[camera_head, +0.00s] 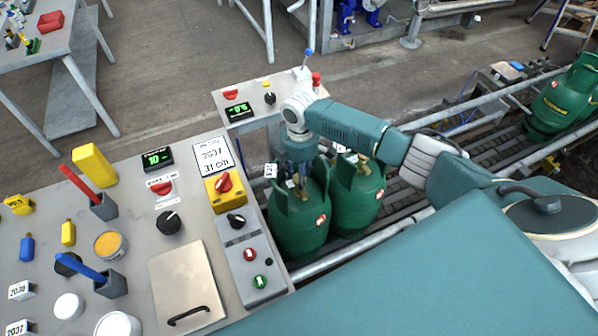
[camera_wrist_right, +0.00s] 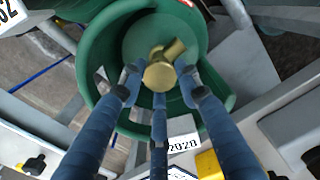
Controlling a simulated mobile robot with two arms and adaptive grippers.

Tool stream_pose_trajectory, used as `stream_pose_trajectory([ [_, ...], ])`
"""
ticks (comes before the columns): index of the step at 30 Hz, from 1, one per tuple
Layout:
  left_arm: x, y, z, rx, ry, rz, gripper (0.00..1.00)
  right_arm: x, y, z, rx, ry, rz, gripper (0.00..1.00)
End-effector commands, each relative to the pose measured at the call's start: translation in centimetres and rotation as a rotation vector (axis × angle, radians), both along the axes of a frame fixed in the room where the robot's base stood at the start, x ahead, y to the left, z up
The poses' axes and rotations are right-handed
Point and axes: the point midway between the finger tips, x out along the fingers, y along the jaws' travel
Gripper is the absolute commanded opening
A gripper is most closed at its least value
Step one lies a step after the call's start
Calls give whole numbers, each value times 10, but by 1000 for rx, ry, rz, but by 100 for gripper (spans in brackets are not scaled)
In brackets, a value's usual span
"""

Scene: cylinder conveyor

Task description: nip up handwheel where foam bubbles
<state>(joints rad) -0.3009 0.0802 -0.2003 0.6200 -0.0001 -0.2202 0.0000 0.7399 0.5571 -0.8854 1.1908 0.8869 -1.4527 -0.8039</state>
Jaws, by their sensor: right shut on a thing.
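Two green gas cylinders stand close together on the conveyor beside the console: a nearer left one (camera_head: 298,225) and one just right of it (camera_head: 357,200). My right gripper (camera_head: 297,182) reaches down into the collar of the nearer left one. In the right wrist view, the three blue fingers of my right gripper (camera_wrist_right: 160,88) are closed around the brass valve top with its round handwheel (camera_wrist_right: 158,74). The green collar (camera_wrist_right: 98,62) surrounds it. I cannot make out any foam on the valve. My left gripper is not in view.
A grey console (camera_head: 130,215) at the left carries knobs, a red switch on a yellow box (camera_head: 225,188), brushes in holders and cans. A small control stand (camera_head: 250,105) is behind the gripper. More green cylinders (camera_head: 562,105) stand at the far right. Conveyor rails (camera_head: 350,250) run alongside.

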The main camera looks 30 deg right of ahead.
Motion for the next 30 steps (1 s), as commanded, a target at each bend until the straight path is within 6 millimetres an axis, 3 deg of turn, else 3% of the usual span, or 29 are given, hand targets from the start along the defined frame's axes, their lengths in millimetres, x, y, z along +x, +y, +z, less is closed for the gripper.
stream_pose_trajectory([
  [3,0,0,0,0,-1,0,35,0,-6,0,-10,1,-4,7],
  [4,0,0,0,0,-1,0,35,0,-6,0,-10,1,-4,37],
  [6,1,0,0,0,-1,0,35,0,-6,0,-10,1,-4,51],
  [15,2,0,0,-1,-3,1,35,0,-2,0,-4,0,1,52],
  [19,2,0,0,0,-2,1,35,1,-2,9,-2,-2,2,52],
  [30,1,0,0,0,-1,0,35,1,-4,84,-3,-3,-1,52],
])
